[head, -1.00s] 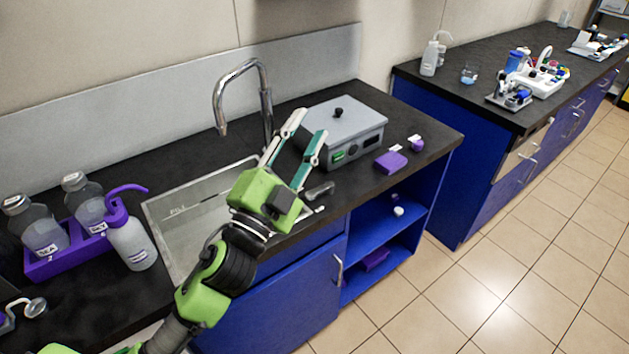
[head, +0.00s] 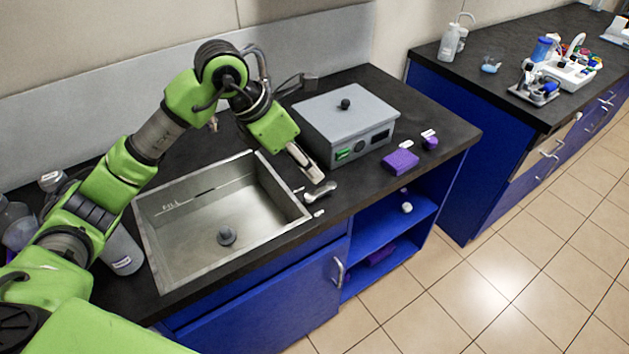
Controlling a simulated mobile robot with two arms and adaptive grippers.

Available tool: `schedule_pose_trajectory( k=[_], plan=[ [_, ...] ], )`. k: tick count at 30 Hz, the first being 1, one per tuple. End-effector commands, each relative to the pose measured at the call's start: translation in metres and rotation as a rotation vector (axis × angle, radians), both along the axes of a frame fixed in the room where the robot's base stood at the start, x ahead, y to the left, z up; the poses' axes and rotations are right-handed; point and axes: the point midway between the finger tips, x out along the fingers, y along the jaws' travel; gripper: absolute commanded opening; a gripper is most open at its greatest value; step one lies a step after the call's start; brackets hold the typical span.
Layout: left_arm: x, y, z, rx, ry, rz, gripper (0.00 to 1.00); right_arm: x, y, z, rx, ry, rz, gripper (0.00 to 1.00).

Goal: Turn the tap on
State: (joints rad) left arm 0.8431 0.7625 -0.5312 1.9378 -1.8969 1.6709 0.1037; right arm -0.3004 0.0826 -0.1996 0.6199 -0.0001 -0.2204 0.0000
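The metal tap (head: 262,62) stands behind the sink (head: 177,248); my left arm hides most of it. A small grey metal lever (head: 320,191) lies on the counter at the right of the sink, beside the sink's rim. My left gripper (head: 316,176) points down with its fingertips just above and behind this lever. Its fingers overlap in this view, so their gap and any contact with the lever cannot be made out. No water shows in the sink, where a dark round drain piece (head: 226,236) is visible. My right gripper is not in view.
A grey box with a black knob (head: 346,135) stands close right of the gripper. Purple blocks (head: 400,162) lie near the counter's right edge. A bottle (head: 122,252) stands left of the sink, partly behind my arm. A second bench (head: 500,100) is at the right.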

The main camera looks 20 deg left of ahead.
Motion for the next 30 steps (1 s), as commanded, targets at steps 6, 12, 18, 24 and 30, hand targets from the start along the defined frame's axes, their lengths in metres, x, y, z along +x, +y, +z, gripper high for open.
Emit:
schedule_pose_trajectory(
  k=[6,12,18,24,30],
  plan=[
    [0.004,0.038,-0.001,0.128,0.017,0.058,0.31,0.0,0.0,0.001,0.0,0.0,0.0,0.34],
    [0.011,0.032,-0.025,0.127,0.022,0.056,0.31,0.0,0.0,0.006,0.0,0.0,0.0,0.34],
    [0.024,0.02,-0.065,0.124,0.023,0.055,0.31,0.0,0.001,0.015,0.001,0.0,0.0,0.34],
    [0.036,0.011,-0.1,0.124,0.02,0.056,0.31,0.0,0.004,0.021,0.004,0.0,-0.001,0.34],
    [0.043,0.006,-0.121,0.124,0.017,0.055,0.31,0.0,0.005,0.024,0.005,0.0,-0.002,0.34]
  ],
)
